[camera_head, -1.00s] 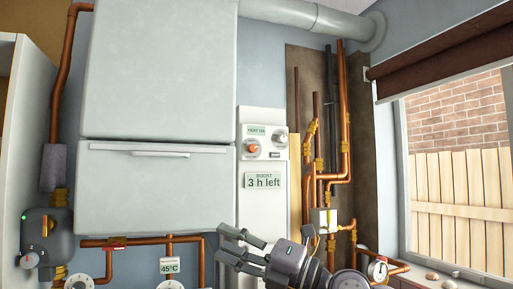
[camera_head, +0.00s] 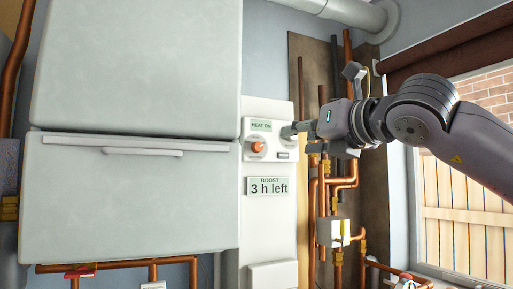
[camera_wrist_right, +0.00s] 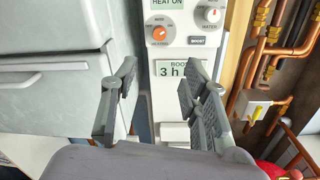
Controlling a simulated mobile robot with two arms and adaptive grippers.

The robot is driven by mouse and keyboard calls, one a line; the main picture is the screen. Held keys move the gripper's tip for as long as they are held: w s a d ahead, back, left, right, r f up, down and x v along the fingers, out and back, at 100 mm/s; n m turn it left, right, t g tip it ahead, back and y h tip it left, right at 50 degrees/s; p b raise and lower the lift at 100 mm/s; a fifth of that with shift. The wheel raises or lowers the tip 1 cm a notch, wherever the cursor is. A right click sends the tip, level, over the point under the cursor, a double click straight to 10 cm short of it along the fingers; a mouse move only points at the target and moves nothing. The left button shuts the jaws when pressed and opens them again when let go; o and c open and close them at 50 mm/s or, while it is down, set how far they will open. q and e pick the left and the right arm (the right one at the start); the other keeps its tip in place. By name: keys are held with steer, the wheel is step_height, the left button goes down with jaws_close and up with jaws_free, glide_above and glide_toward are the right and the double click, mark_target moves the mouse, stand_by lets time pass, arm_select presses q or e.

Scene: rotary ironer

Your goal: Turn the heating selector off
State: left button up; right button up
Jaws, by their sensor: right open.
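The white control panel (camera_head: 257,225) stands right of the large white cabinet. Its upper plate carries an orange knob (camera_head: 258,146) under a green display reading "HEAT ON" (camera_head: 261,125). The orange knob also shows in the right wrist view (camera_wrist_right: 159,33), with a white knob with a red mark (camera_wrist_right: 212,14), labelled "WATER", to its right. My right gripper (camera_head: 304,129) is at the panel's upper right, overlapping the white knob in the head view; contact cannot be told. In the right wrist view its two fingers are spread and empty, with the panel between and beyond them. My left gripper is out of view.
A "BOOST" button (camera_wrist_right: 197,40) sits below the white knob, and a "3 h left" display (camera_head: 266,187) is lower on the panel. Copper pipes (camera_head: 322,210) run close to the panel's right side. The cabinet (camera_head: 135,200) borders it on the left.

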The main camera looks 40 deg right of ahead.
steer(key=w+p, duration=0.1)
steer(key=w, duration=0.1)
steer(key=p, duration=0.6)
glide_toward(260, 146)
steer(key=x, duration=0.6)
steer(key=shift+w+r, duration=0.15)
steer(key=shift+w, duration=0.45)
steer(key=shift+w+d+p, duration=0.2)
steer(key=shift+w+p, duration=0.15)
steer(key=shift+w, duration=0.1)
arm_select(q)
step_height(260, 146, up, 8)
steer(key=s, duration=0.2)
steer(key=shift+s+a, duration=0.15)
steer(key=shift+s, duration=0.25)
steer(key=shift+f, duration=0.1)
arm_select(e)
steer(key=shift+c, duration=0.4)
jaws_close()
